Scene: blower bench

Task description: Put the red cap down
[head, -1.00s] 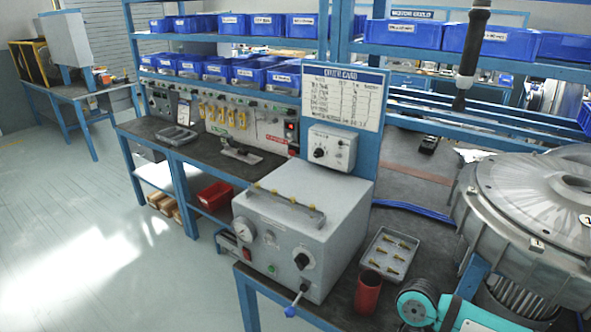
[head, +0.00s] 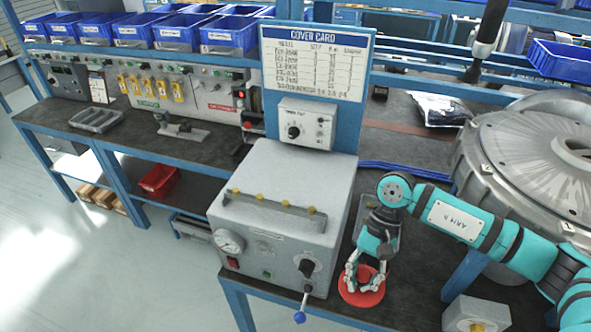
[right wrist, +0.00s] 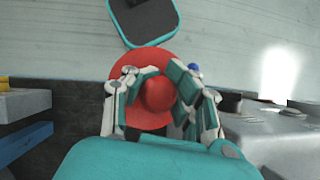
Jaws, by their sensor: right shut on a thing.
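The red cap (head: 349,293) is a round disc with a raised knob, near the front edge of the dark bench, right of the grey test box. My right gripper (head: 365,279) comes down from above with its fingers around the knob, shut on it. In the right wrist view the cap's wide rim (right wrist: 140,64) shows around the fingers, and the knob (right wrist: 158,93) is between the fingertips (right wrist: 157,88). I cannot tell whether the cap touches the bench. My left gripper is not in view.
The grey test box (head: 285,220), with a blue-tipped lever (head: 299,317), stands close left of the cap. A large grey blower housing (head: 530,150) is at the right. A small grey block (head: 476,313) sits at the front right. Dark bench top (head: 420,290) is bare between cap and block.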

